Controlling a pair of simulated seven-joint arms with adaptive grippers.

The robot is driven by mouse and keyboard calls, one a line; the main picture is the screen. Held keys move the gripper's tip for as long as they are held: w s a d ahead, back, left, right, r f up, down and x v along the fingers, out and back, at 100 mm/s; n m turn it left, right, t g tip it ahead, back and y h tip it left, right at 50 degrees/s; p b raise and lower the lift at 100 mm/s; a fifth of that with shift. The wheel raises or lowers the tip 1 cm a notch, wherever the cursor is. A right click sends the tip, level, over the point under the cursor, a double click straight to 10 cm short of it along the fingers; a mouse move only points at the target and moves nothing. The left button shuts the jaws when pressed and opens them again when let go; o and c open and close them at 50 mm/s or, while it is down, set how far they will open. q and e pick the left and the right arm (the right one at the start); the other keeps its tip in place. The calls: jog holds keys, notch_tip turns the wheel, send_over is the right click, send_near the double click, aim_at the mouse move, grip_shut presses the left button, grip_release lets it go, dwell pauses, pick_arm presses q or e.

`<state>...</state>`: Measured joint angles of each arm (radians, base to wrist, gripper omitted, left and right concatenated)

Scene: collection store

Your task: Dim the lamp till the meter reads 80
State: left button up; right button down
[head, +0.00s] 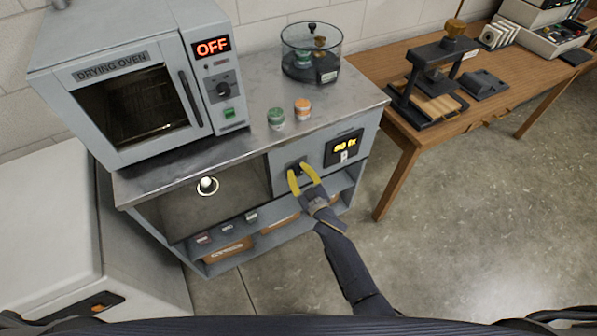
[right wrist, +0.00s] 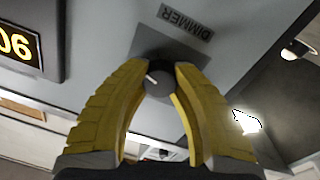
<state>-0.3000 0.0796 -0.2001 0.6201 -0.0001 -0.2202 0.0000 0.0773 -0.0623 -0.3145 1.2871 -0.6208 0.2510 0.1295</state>
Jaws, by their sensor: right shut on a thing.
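The lamp (head: 207,186) glows white in the open bay under the counter, below the oven. The meter (head: 343,148) is a dark panel with yellow digits on the cabinet front, right of the dimmer. In the right wrist view the meter (right wrist: 18,45) is upside down and cut off by the edge; its visible digits read 90. The dimmer knob (right wrist: 157,78) is dark with a white pointer line, beside an upside-down DIMMER label (right wrist: 186,22). My right gripper (head: 303,180) has its yellow fingers shut on the knob from both sides. My left gripper is not in view.
A drying oven (head: 135,100) showing OFF stands on the counter. A green-topped jar (head: 276,118), an orange-topped jar (head: 303,108) and a glass vessel (head: 311,55) stand beside it. A wooden bench (head: 400,135) with a press is at right. The floor in front is clear.

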jog(key=shift+a+r+n, duration=0.1)
jog(key=shift+n, duration=1)
jog(key=c, duration=0.9)
grip_release()
jog(key=shift+c, duration=0.2)
jog(key=shift+s, duration=0.1)
jog(key=v, duration=1.2)
